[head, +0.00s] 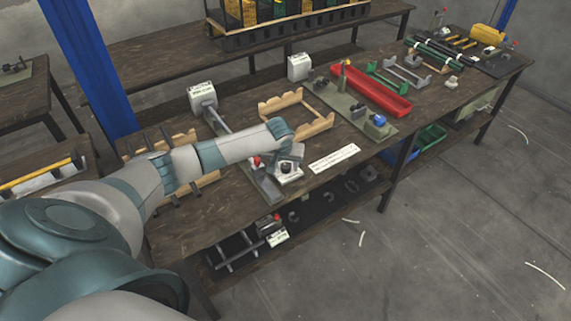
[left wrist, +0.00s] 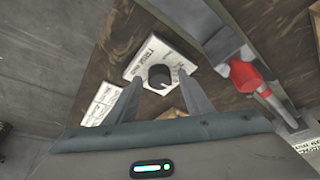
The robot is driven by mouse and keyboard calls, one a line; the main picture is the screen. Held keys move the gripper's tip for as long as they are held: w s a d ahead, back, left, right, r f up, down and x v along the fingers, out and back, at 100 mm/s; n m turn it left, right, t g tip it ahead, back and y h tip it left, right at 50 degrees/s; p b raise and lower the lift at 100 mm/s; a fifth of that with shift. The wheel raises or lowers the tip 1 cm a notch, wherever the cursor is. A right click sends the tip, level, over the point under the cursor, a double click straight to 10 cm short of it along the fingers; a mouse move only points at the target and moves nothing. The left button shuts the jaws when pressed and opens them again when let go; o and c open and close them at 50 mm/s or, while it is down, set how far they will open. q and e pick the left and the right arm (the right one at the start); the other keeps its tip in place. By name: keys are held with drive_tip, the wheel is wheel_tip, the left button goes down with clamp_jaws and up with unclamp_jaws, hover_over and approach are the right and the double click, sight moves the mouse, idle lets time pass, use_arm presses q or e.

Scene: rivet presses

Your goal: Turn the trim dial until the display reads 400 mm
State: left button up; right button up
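The trim dial is a round black knob (left wrist: 160,76) on a white plate (left wrist: 148,50) printed with "TRIM". In the head view the knob (head: 286,168) sits near the bench's front edge, just below my left gripper (head: 291,152). In the left wrist view the two fingers of my left gripper (left wrist: 158,80) are spread apart, with the knob showing between their tips. I cannot tell whether they touch it. No display reading of 400 mm is legible; white boxes with small text (head: 202,96) stand at the back. My right gripper is out of view.
A grey rail with a red knob (left wrist: 244,76) runs close beside the dial. A white label strip (head: 335,158) lies to the right. A wooden frame (head: 302,108), a red tray (head: 372,92) and a fixture with a blue knob (head: 379,120) stand farther along the bench.

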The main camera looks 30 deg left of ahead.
use_arm(q)
drive_tip(key=c, duration=0.9)
drive_tip(key=shift+o, duration=0.2)
drive_tip(key=shift+r, duration=0.1)
drive_tip(key=shift+m+h+p, duration=0.3)
drive_tip(key=shift+m+p, duration=0.25)
drive_tip(key=shift+m, duration=0.05)
drive_tip(key=shift+a+m+t+h+p, duration=0.1)
drive_tip(key=shift+m+t+h+p, duration=0.3)
drive_tip(key=shift+m, duration=1)
drive_tip(key=o, duration=1)
drive_tip(key=shift+o, duration=0.2)
drive_tip(key=shift+r, duration=0.1)
